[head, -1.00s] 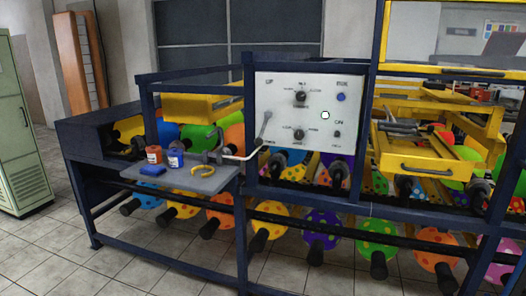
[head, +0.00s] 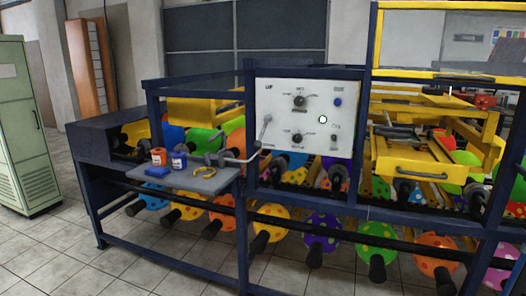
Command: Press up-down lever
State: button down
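The up-down lever (head: 265,129) is a thin grey lever with a round knob at the left edge of the white control panel (head: 281,92). Its knob end points up. Small lettering that seems to read UP stands above it; the lettering below is too small to read. The panel also has two black dials, an upper one (head: 299,101) and a lower one (head: 297,138), a blue button (head: 338,102) and a small dark switch (head: 334,138). A small pale disc (head: 323,119) shows on the panel. My gripper is not in view.
A grey shelf (head: 212,184) with small bottles and a yellow ring juts out left of the panel. Yellow drawers stand at right, a green cabinet (head: 22,125) at far left. Tiled floor is free in front.

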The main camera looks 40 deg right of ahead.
aim_at(258, 144)
jog(key=z, duration=0.1)
jog(key=i, duration=0.95)
jog(key=u, duration=0.05)
